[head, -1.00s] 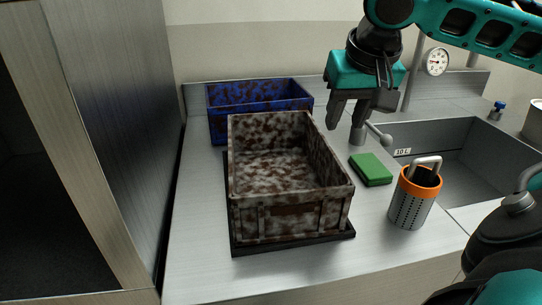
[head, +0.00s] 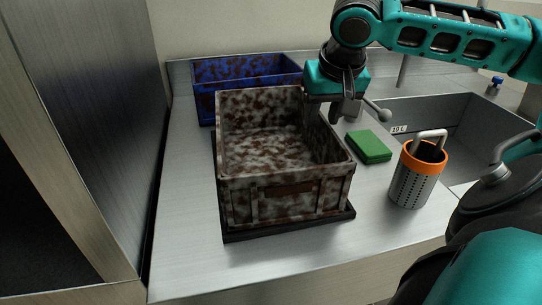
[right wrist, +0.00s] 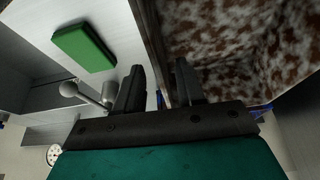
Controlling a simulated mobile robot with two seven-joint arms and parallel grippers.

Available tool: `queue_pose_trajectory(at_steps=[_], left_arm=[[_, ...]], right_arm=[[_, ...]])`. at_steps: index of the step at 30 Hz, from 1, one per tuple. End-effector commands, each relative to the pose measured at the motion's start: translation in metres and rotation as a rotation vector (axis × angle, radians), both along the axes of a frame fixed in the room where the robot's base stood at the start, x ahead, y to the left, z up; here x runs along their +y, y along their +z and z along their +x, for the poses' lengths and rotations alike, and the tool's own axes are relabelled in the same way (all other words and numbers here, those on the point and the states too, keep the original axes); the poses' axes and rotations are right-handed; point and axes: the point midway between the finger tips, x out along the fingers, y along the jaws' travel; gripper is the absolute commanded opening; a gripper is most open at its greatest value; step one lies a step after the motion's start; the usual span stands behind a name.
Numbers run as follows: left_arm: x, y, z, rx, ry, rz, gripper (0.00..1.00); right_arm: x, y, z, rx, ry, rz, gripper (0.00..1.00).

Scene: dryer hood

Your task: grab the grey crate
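The grey crate (head: 285,205), mottled with brown rust-like stains, stands upright and empty on a flat black tray (head: 290,230) on the steel counter. My right gripper (head: 327,122) is at its right wall towards the far end, pointing down. In the right wrist view, the gripper (right wrist: 158,80) has its two dark fingers apart, one outside the crate wall and one inside the crate (right wrist: 240,45). The rim lies between them, with a gap still showing. The fingertips are partly hidden in the head view. My left gripper is not in view.
A blue stained crate (head: 245,72) stands behind the grey one. To the right are a green sponge (head: 369,147), an orange-rimmed perforated holder (head: 412,185) and a sink (head: 440,120). A tall steel wall (head: 105,110) stands at left. The counter's front is clear.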

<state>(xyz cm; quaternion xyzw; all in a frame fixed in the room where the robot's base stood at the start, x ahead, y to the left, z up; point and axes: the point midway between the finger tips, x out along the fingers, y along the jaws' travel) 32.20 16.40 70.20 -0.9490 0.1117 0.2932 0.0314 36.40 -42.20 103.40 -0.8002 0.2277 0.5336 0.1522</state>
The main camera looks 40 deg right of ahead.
Motion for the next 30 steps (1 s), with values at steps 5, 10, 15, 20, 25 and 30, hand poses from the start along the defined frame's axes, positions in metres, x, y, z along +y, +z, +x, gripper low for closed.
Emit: queue_pose_trajectory(at_steps=[5,10,15,20,25,30], left_arm=[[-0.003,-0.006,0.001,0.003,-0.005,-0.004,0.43],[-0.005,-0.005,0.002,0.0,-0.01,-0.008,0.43],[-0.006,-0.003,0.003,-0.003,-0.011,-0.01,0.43],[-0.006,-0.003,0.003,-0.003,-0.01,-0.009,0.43],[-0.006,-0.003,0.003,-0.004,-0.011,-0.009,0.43],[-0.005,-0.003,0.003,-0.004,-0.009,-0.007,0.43]], right_arm=[[-0.006,-0.027,0.01,0.002,0.0,0.001,0.38],[-0.008,-0.033,0.012,0.002,0.001,0.001,0.38],[-0.008,-0.032,0.012,0.001,0.001,0.0,0.38],[-0.008,-0.032,0.012,0.001,0.001,0.0,0.23],[-0.008,-0.032,0.012,0.001,0.001,0.0,0.07],[-0.008,-0.032,0.012,0.001,0.001,0.0,0.0]])
